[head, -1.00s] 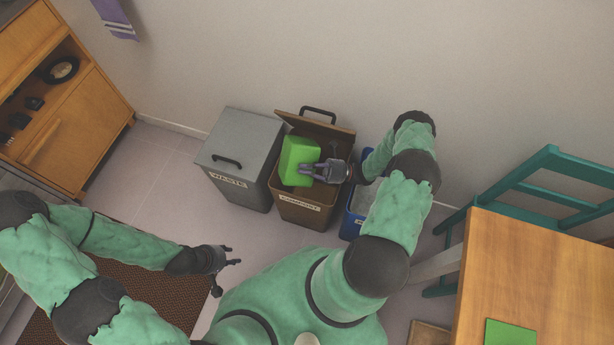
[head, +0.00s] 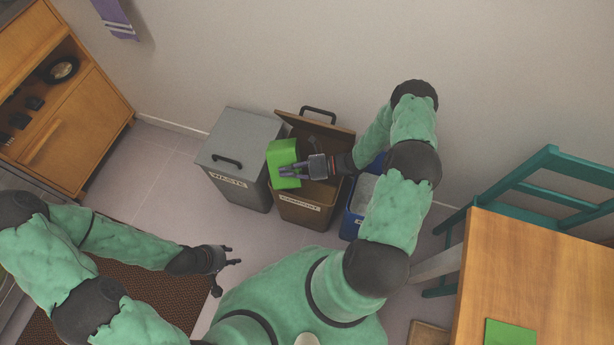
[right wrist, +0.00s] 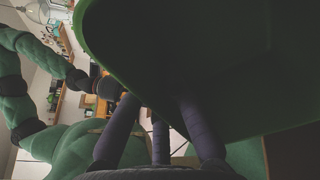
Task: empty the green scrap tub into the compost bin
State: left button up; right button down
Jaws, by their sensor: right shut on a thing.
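The green scrap tub (head: 283,155) is at the left side of the open brown compost bin (head: 306,211) in the head view, tilted. My right gripper (head: 291,169) is shut on the tub. In the right wrist view the dark side of the tub (right wrist: 200,60) fills most of the picture, with the fingers against it. The tub's contents do not show. The compost bin's lid (head: 318,122) stands raised at the back. My left gripper (head: 233,257) is empty and its fingers are apart, above the floor at lower middle.
A grey waste bin (head: 236,160) with its lid shut stands left of the compost bin. A blue bin (head: 355,210) stands on its right, partly behind my right arm. A wooden table (head: 540,270) and teal chair (head: 545,195) are at the right.

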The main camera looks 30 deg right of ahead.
aim_at(270, 173)
jog(key=shift+w+a+h, duration=0.25)
jog(key=shift+a+h, duration=0.05)
jog(key=shift+a, duration=0.1)
jog(key=shift+w+a+r+g+h+p, duration=0.15)
jog(key=shift+w+a+g+h+p, duration=0.15)
jog(key=shift+a+p, duration=0.25)
jog(key=shift+w+a+r+g+h+p, duration=0.2)
jog(key=shift+w+a+h+p, duration=0.1)
jog(key=shift+a+p, duration=0.25)
jog(key=shift+w+a+p, duration=0.1)
jog(key=shift+a+p, duration=0.2)
jog(key=shift+w+a+f+g+h, duration=0.3)
jog(key=shift+a+f+h, duration=0.25)
jog(key=shift+f+h, duration=0.15)
jog(key=w+a+f+g+h+p, duration=0.2)
jog(key=w+a+g+h+p, duration=0.2)
jog(key=a+h+p, duration=0.5)
jog(key=g+h+p, duration=0.1)
jog(key=h+p, duration=0.1)
jog(key=p, duration=0.2)
jog(key=shift+w+a+g+h, duration=0.25)
jog(key=shift+w+g+h, duration=0.05)
jog(key=shift+g, duration=0.1)
